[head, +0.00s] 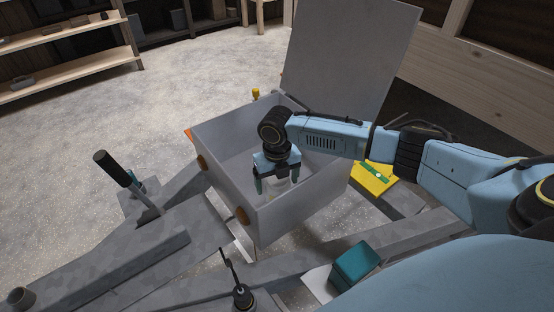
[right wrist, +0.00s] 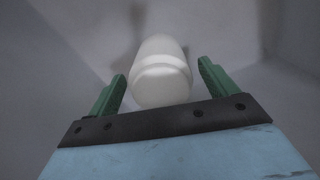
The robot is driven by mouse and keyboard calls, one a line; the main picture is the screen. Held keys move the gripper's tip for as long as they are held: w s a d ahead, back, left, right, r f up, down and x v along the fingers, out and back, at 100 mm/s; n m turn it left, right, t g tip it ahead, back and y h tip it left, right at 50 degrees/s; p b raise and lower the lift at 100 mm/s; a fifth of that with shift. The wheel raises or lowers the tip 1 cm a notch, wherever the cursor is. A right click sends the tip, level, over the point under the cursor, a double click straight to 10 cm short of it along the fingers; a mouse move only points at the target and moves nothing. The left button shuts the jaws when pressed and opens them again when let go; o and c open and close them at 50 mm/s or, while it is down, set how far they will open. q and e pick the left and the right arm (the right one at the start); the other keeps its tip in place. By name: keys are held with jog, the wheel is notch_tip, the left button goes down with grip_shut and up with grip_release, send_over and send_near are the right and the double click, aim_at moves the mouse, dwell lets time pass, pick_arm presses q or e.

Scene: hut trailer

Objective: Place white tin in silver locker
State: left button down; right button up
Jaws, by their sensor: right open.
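The silver locker (head: 225,190) is an open grey box with its lid (head: 350,55) standing up at the back. My right gripper (head: 277,184) points down inside it, with its green fingers spread. The white tin (right wrist: 160,80) is a pale rounded cylinder inside the locker. In the right wrist view it lies between and slightly beyond the two open fingers, with a visible gap on each side. In the head view the tin is mostly hidden behind the gripper. My left gripper is not in view.
The locker stands on a grey trailer frame (head: 120,255). A black-handled lever (head: 120,170) rises at left. A yellow item with a green piece (head: 374,178) lies right of the locker, and a teal box (head: 355,262) is in front. Wooden shelves (head: 70,68) stand at the back left.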

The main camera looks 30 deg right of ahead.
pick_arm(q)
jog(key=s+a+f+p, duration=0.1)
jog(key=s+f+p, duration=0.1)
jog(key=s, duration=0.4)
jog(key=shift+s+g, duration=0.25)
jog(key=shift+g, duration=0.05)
pick_arm(e)
notch_tip(320, 180, up, 8)
jog(key=shift+r, duration=0.15)
jog(key=shift+r, duration=0.1)
